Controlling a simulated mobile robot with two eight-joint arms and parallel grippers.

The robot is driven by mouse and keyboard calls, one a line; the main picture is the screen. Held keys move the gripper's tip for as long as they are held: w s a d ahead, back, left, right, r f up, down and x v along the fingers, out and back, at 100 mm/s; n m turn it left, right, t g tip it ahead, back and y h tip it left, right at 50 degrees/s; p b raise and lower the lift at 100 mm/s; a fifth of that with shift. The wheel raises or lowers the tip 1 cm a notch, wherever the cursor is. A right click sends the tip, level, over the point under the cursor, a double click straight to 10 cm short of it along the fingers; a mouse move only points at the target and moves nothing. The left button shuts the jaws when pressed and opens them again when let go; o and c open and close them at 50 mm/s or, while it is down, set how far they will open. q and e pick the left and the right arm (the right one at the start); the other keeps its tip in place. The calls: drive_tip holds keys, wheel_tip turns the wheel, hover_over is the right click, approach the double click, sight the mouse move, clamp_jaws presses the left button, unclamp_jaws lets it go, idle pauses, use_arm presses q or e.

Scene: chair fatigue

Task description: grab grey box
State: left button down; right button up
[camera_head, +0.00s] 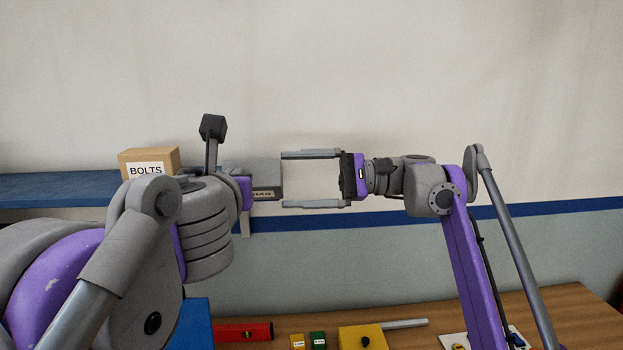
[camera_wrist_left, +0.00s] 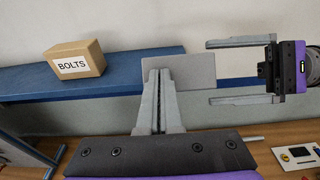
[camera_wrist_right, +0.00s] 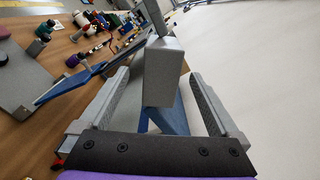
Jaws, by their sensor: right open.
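The grey box (camera_head: 264,172) is a flat-sided block with a partly hidden label, in the middle of the head view. My left gripper (camera_wrist_left: 160,75) is shut on it, its two fingers close together over the box (camera_wrist_left: 195,75) in the left wrist view. The box appears held in the air in front of the blue shelf. My right gripper (camera_head: 283,180) is open, its two fingers pointing left with their tips at the box's right edge, one above and one below. In the right wrist view the box (camera_wrist_right: 164,75) shows between the open fingers; contact cannot be told.
A brown box labelled BOLTS (camera_head: 150,160) sits on the blue shelf (camera_head: 60,188) at the left. Below, a wooden table (camera_head: 575,315) carries a red level (camera_head: 243,332), a yellow block (camera_head: 362,338) and small items. The wall in the upper part is bare.

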sight(255, 181)
drive_tip(key=a, duration=0.9)
drive_tip(key=shift+a, duration=0.35)
use_arm(q)
drive_tip(key=shift+w+a+f, duration=0.1)
drive_tip(key=shift+a, duration=0.05)
use_arm(e)
drive_tip(key=shift+f, duration=0.1)
clamp_jaws()
drive_tip(key=shift+w+f, duration=0.1)
use_arm(q)
drive_tip(key=shift+w+r, duration=0.2)
drive_tip(key=shift+r, duration=0.4)
use_arm(e)
drive_tip(key=shift+w, duration=0.1)
use_arm(q)
drive_tip(key=shift+s, duration=0.1)
drive_tip(key=shift+s, duration=0.15)
